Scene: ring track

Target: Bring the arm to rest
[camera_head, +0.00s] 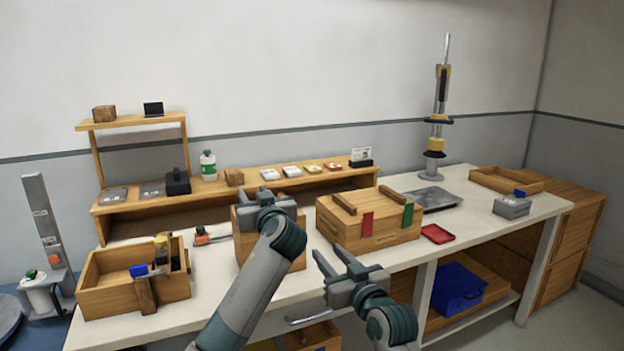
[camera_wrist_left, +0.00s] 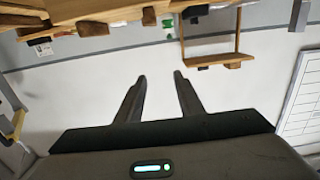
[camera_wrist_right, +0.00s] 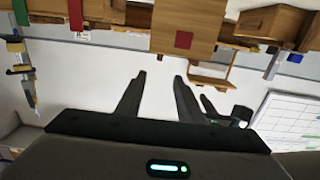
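My left gripper (camera_head: 266,203) is raised in front of a wooden box (camera_head: 298,248) and hides part of it. In the left wrist view its two fingers (camera_wrist_left: 160,85) are apart with nothing between them. My right gripper (camera_head: 336,271) is in front of the lidded wooden box, near the table's front edge. In the right wrist view its fingers (camera_wrist_right: 158,85) are apart and empty. Both arms reach in from the bottom of the head view.
The white table (camera_head: 220,280) bears an open wooden crate (camera_head: 110,300) at left, a lidded wooden box (camera_head: 350,232) with red and green tabs, a red tray (camera_head: 437,234) and a grey box (camera_head: 511,208). A tall stand (camera_head: 437,130) rises at the back right.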

